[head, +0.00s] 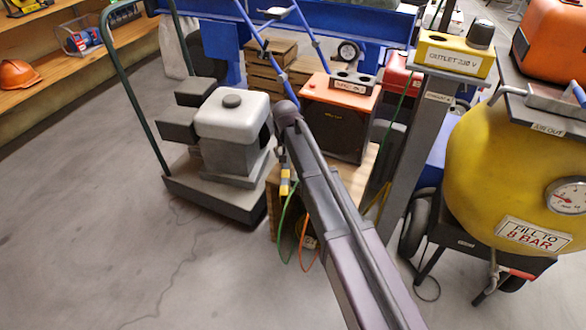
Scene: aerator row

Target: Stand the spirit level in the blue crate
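I cannot clearly make out the spirit level. A small yellow and grey item (285,179) shows upright just left of my arm, but I cannot tell what it is. I cannot pick out the blue crate for sure. A blue surface (437,150) shows partly behind the grey post, and I cannot tell whether it is a crate. My arm crosses the picture from the bottom right up to the middle.
A grey machine (232,125) stands on a dark trolley (215,196). An orange-topped box (338,125) stands behind my arm. A grey post (412,150) carries a yellow outlet box (453,54). A yellow tank (510,170) is at the right. Cables hang near my arm. The left floor is clear.

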